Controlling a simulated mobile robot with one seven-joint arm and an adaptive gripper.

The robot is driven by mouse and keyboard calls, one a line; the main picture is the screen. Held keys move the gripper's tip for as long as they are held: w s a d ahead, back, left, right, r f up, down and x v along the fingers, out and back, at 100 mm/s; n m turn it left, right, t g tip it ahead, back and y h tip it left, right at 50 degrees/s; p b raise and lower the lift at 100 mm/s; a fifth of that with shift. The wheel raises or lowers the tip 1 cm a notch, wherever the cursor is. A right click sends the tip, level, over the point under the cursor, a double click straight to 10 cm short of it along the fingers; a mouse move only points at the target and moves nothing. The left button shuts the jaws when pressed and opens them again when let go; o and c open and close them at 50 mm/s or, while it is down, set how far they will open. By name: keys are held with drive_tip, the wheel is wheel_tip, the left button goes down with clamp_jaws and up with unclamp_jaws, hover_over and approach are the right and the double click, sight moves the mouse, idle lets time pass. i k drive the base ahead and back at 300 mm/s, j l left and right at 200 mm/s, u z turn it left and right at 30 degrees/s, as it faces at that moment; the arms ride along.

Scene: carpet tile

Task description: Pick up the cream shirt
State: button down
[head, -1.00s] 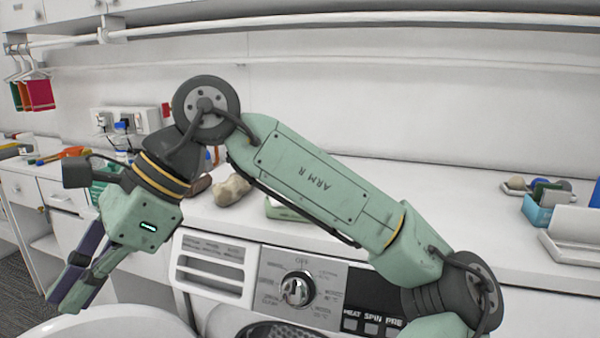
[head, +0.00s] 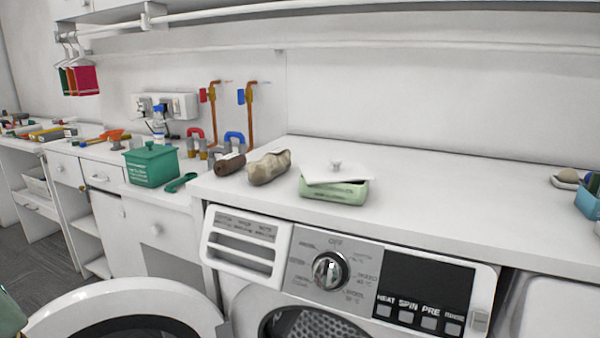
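A lumpy cream-beige bundle (head: 269,168) lies on the white counter above the washing machine, left of a pale green dish. It could be the cream shirt, crumpled up, but I cannot tell for sure. No other cream garment shows. My gripper is out of view; only a sliver of green at the lower left edge may be part of my arm.
A dark brown roll (head: 229,165) lies just left of the bundle. The pale green dish (head: 333,192) has a tilted white lid (head: 335,173). A green bin (head: 151,166) stands further left. The washer's round door (head: 130,300) hangs open. The counter's right middle is clear.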

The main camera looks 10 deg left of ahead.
sight(278, 160)
drive_tip(key=i, duration=0.2)
drive_tip(key=i+l+u, duration=0.5)
drive_tip(key=i, duration=0.2)
drive_tip(key=j+u, duration=0.1)
drive_tip(key=u, duration=1.05)
